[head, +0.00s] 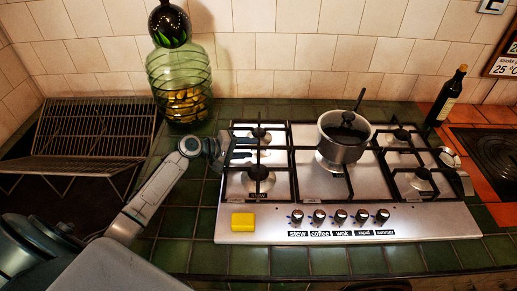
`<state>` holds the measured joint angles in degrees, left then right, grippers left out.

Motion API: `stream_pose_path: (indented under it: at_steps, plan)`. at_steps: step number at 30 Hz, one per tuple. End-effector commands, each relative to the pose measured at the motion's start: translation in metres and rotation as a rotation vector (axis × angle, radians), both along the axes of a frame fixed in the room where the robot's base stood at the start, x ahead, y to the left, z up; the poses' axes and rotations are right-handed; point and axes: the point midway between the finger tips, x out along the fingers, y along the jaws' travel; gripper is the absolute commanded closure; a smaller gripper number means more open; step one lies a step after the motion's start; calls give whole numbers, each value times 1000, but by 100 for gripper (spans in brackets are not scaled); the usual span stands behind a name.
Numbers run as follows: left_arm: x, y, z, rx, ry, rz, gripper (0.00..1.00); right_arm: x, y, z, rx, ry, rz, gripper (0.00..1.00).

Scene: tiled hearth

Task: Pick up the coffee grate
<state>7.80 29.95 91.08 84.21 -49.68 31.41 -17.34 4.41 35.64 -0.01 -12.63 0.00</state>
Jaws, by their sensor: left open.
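A steel gas hob (330,222) carries black grates over its burners. The left grate (293,178) spans a rear and a front burner. The middle grate (349,187) is under a steel pot, and the right grate (386,172) spans two more burners. The knob labels include "coffee" (320,233); I cannot tell from them which grate is the coffee one. My left gripper (246,147) is open, with its dark fingers over the left grate between its two burners. I cannot tell whether they touch it. My right gripper is not in view.
A steel pot (343,150) with a handle sits mid-hob. A yellow block (243,222) lies at the hob's front left. A green glass jar (180,85) stands behind my left arm, and a dark bottle (445,98) at the back right. A wire rack (95,130) is left.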

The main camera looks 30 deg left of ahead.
Motion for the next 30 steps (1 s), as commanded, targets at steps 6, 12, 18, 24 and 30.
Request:
stream_pose_path:
  at_steps: [6, 12, 18, 24, 30]
  plan:
    - [15, -13, -6, -2, 0, -1, 55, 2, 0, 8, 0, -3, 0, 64]
    - [15, -14, -8, 0, 0, -1, 55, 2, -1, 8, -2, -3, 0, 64]
    - [15, -14, -8, 0, 0, 0, 84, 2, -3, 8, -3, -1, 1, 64]
    - [15, -14, -7, 1, -1, 0, 100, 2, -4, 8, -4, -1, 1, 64]
    - [15, -13, -9, 3, 3, -1, 100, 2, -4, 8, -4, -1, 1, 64]
